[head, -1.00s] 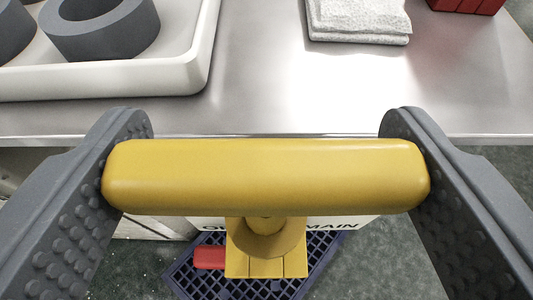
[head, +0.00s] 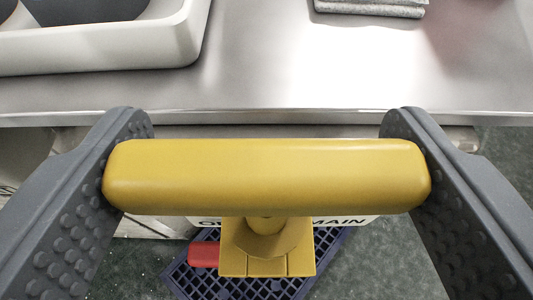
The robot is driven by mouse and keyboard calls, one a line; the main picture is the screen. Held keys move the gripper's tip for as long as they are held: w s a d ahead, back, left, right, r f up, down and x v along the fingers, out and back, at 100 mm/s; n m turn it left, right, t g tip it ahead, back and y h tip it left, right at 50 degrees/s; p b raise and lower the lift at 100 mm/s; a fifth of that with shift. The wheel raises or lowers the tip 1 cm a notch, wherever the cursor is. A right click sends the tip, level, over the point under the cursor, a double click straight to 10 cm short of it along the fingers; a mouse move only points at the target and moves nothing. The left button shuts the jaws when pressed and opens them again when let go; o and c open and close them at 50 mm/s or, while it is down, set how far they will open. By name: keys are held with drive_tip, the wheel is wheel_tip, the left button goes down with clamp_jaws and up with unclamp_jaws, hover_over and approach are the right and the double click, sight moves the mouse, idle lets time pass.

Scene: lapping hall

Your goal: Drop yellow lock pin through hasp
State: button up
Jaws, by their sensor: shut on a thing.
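The yellow lock pin's thick crossbar handle (head: 266,177) spans the picture between the dark grey, studded fingers of my gripper (head: 266,175). The fingers press on its two ends. A yellow shaft and round collar (head: 265,240) show below the bar. Beneath them is a yellow slotted block (head: 240,266), probably the hasp, with a red piece (head: 204,254) at its left. The pin's tip and any hole in the block are hidden behind the handle and collar, so I cannot tell whether the pin is in it.
A steel bench (head: 300,75) crosses the top, its front edge just beyond the handle. It bears a white tray (head: 180,45) holding grey rings and a folded cloth (head: 370,8). A white label (head: 345,221) ending in "MAIN" is partly hidden. A dark blue grid (head: 180,278) lies below.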

drive_tip(key=shift+f+b, duration=0.35)
drive_tip(key=shift+f, duration=0.4)
drive_tip(key=o, duration=1.1)
drive_tip(key=shift+o, duration=0.2)
drive_tip(key=d+b+v, duration=0.1)
drive_tip(key=v, duration=1.2)
drive_tip(key=shift+s+a, duration=0.4)
drive_tip(key=shift+a, duration=0.1)
drive_tip(key=shift+r, duration=0.15)
